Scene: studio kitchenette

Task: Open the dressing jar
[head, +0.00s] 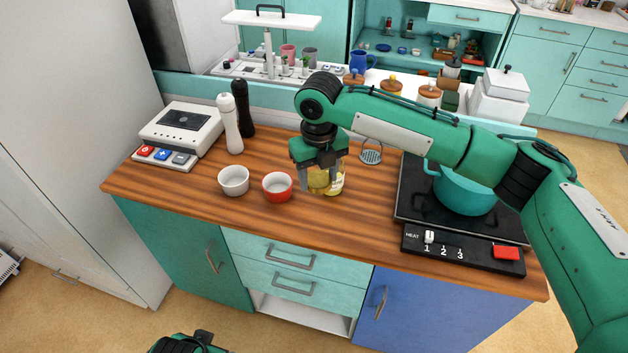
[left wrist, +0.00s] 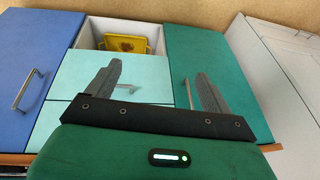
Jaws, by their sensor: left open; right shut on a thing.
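The dressing jar (head: 336,183), with yellow contents, stands on the wooden counter just right of the red bowl. My right gripper (head: 322,180) comes down from above and is shut on the jar's upper part. The fingers hide the jar's top, so I cannot tell whether they hold the lid or the body. My left gripper (left wrist: 158,88) is open and empty in the left wrist view, in front of the cabinet fronts and apart from the jar. Only part of my left arm shows at the head view's bottom edge.
A white bowl (head: 234,180) and a red bowl (head: 277,186) stand left of the jar. White and black mills (head: 230,122) and a scale (head: 181,130) are farther left. A teal pot (head: 464,190) sits on the hob (head: 408,205) at right. The counter's front strip is clear.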

